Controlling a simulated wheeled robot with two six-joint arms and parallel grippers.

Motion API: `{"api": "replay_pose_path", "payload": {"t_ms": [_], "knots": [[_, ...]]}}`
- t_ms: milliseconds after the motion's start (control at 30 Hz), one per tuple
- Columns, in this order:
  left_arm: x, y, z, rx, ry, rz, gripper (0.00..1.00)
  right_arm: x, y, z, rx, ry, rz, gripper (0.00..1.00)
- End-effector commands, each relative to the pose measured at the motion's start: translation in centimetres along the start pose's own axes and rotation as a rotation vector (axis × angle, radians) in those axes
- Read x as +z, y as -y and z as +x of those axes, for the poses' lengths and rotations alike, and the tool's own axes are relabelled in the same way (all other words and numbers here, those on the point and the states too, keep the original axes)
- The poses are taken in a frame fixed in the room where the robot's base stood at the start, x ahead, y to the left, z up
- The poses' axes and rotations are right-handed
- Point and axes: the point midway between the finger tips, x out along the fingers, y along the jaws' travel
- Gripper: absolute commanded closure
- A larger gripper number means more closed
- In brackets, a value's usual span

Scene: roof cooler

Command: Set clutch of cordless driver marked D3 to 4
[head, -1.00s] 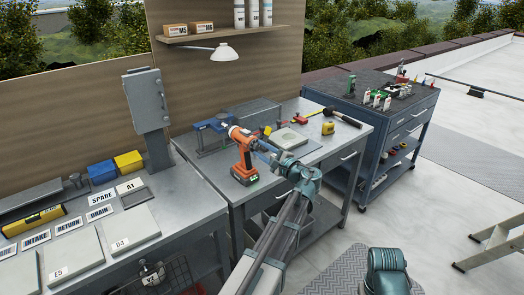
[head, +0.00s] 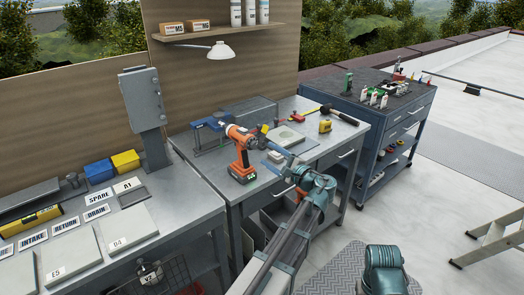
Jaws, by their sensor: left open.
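An orange cordless driver (head: 240,152) with a dark battery base stands upright on the middle grey workbench (head: 222,183). Its nose points right, towards my left arm. Its marking and the clutch numbers are too small to read. My left gripper (head: 270,147) is open, just right of the driver's nose, with a small gap apparent between them. The fingers are small in the picture and partly overlap the bench items behind. My right gripper is not in view.
A blue vise-like tool (head: 210,125) stands behind the driver. A pale square plate (head: 289,137), a yellow tape measure (head: 325,126) and a hammer (head: 340,115) lie further right. A desk lamp (head: 221,51) hangs above. A blue cart (head: 372,115) stands at the right.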

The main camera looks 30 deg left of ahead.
Motion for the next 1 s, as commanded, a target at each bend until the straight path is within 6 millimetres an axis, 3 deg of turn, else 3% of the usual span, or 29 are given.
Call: {"api": "replay_pose_path", "payload": {"t_ms": [200, 400, 1000], "knots": [[0.0, 0.0, -4.6, -0.001, -0.002, 0.0, 0.32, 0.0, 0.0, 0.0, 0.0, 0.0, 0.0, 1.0], [-0.1, 0.0, -7.0, -0.001, -0.002, 0.0, 0.32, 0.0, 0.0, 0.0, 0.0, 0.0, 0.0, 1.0], [0.0, 0.0, -7.7, 0.0, 0.0, 0.0, 0.32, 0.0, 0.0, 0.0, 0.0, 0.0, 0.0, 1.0]]}}
